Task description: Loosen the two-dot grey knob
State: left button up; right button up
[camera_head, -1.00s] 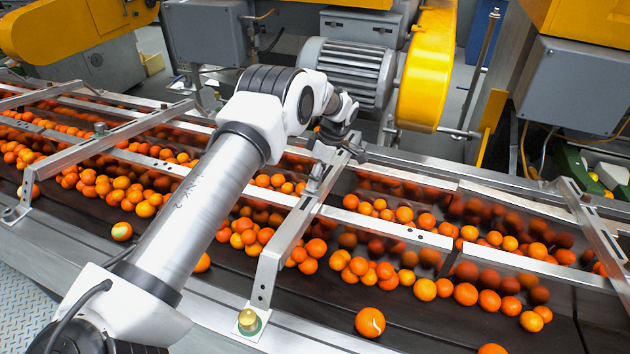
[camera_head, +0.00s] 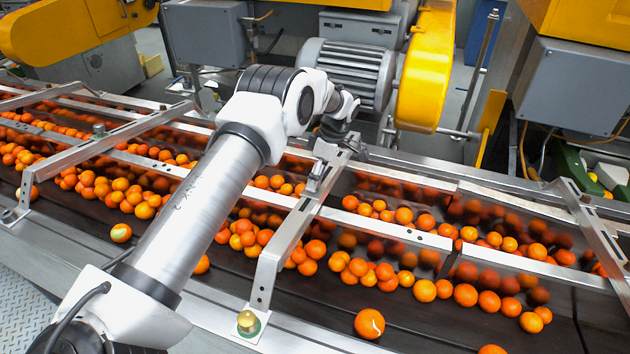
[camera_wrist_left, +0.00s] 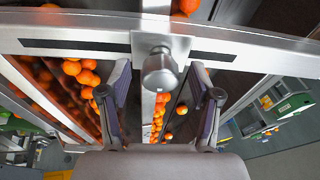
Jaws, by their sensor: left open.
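A grey knob (camera_wrist_left: 160,72) with a rounded end sits on a metal bracket of the frame in the left wrist view. My left gripper (camera_wrist_left: 160,80) is open, with one finger on each side of the knob and a visible gap to both. I cannot make out any dots on the knob. In the head view my left gripper (camera_head: 325,165) is over the crossbar at the far rail, and the knob there is hidden by the gripper and wrist. My right gripper is not in view.
A brass knob (camera_head: 248,320) stands on the near rail, and another grey knob (camera_head: 99,129) on a crossbar to the left. Oranges (camera_head: 370,323) lie on the dark conveyor. A grey motor (camera_head: 346,70) and a yellow guard (camera_head: 425,75) stand close behind my wrist.

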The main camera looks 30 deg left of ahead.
pick_arm(q)
jog(key=v, duration=1.1)
jog(key=shift+d+f, duration=0.1)
jog(key=shift+f, duration=0.05)
